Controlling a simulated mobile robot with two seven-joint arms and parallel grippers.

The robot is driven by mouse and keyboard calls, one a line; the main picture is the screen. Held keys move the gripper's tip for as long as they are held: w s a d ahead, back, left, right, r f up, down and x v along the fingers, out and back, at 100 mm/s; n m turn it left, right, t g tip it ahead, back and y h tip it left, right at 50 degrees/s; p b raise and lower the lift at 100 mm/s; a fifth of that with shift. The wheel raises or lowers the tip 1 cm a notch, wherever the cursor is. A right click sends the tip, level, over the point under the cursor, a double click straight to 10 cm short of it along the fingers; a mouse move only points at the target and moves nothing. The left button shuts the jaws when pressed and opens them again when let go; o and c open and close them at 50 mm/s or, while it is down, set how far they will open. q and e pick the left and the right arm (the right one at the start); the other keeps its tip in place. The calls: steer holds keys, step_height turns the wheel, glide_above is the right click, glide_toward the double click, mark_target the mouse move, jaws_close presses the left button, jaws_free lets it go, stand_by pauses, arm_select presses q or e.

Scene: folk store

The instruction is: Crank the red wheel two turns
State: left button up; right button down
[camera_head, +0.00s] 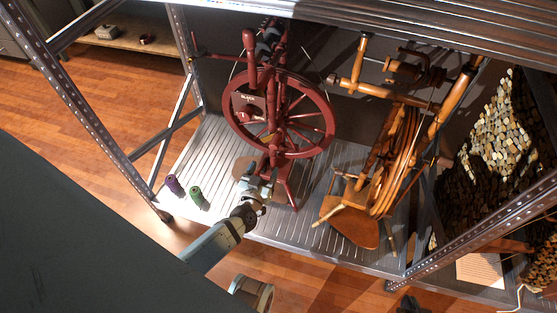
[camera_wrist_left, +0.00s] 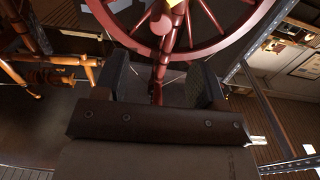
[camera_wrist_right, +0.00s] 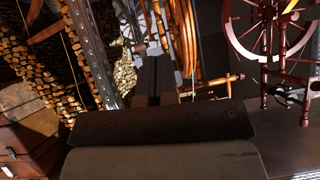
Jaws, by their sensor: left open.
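The red wheel (camera_head: 329,116) stands upright on a dark red spinning wheel frame in the metal rack. Its lower rim shows at the top of the left wrist view (camera_wrist_left: 216,47), and part of it shows at the upper right of the right wrist view (camera_wrist_right: 228,32). My left gripper (camera_head: 260,186) is in front of the lower part of the frame, below the wheel hub. Its two fingers are apart in the left wrist view (camera_wrist_left: 160,85), with nothing held between them. My right gripper (camera_wrist_right: 154,78) has its fingers together and points toward the brown spinning wheel.
A brown wooden spinning wheel (camera_head: 353,228) stands right of the red one on the ribbed metal shelf (camera_head: 283,232). A purple spool (camera_head: 174,185) and a green spool (camera_head: 198,195) stand at the shelf's left. Perforated metal posts (camera_head: 63,86) frame the rack. Stacked logs (camera_head: 496,130) are at the right.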

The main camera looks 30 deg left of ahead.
mark_target(273, 148)
arm_select(q)
steer(key=b+x, duration=0.1)
steer(key=x, duration=0.2)
steer(key=b+x, duration=0.2)
steer(key=x, duration=0.2)
steer(key=b+x, duration=0.1)
steer(key=x, duration=0.3)
steer(key=shift+a+f, duration=0.1)
steer(key=shift+f, duration=0.15)
steer(key=shift+w+r+p, duration=0.2)
steer(key=shift+p, duration=0.1)
steer(key=shift+f, duration=0.1)
steer(key=c, duration=0.8)
arm_select(e)
steer(key=shift+w+f+t, duration=0.1)
steer(key=shift+f+t, duration=0.2)
steer(key=shift+f, duration=0.3)
arm_select(q)
steer(key=shift+c, duration=0.8)
